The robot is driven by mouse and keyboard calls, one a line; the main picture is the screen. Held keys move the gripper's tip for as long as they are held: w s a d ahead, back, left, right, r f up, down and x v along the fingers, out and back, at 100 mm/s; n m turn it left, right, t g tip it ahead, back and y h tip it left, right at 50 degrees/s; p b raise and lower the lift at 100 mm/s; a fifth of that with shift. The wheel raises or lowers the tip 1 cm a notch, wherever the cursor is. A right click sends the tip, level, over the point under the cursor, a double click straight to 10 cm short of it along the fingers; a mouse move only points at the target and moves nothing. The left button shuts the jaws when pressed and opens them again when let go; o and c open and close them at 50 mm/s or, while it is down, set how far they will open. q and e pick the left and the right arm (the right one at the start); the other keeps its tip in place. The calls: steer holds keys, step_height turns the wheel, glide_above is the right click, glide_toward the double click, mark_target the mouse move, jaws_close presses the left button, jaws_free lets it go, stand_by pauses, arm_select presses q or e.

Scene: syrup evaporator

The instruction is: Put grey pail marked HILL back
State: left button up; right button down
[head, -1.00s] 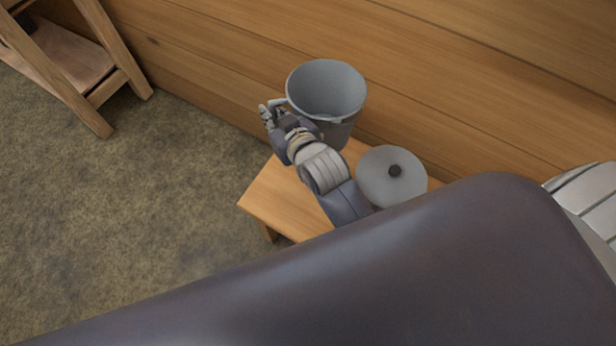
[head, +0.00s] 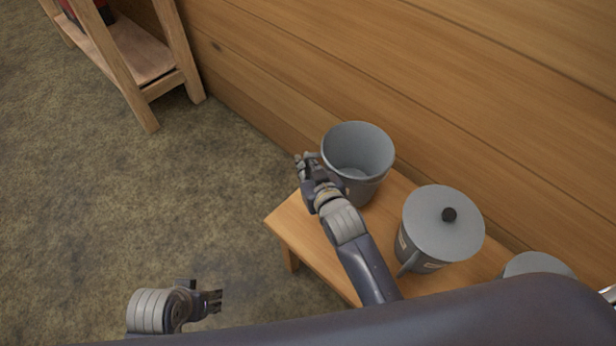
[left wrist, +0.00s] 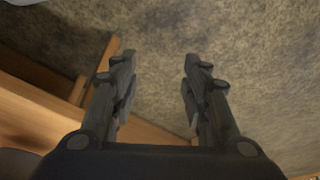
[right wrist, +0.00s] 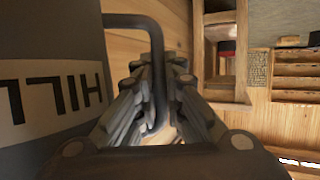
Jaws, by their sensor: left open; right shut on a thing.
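The open grey pail marked HILL (head: 358,158) is upright at the far left end of the wooden bench (head: 290,222), near the plank wall. My right gripper (head: 306,168) is shut on the pail's handle (right wrist: 152,60) at the pail's left side. The head view does not show clearly whether the pail's base touches the bench. My left gripper (head: 212,302) is open and empty over the floor; its spread fingers (left wrist: 157,85) show in the left wrist view.
A lidded grey pail (head: 440,235) with a black knob stands on the bench to the right. Another grey round top (head: 540,265) is partly hidden beyond it. A wooden shelf stand (head: 140,60) is at upper left. The floor on the left is clear.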

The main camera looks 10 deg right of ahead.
step_height(320, 180, down, 4)
steer(key=shift+r+b, duration=0.25)
steer(key=shift+b, duration=0.4)
steer(key=shift+f, duration=0.1)
arm_select(q)
steer(key=v, duration=0.5)
steer(key=shift+r, duration=0.25)
arm_select(e)
steer(key=shift+f, duration=0.1)
steer(key=c, duration=1.7)
jaws_free()
steer(key=shift+f, duration=0.1)
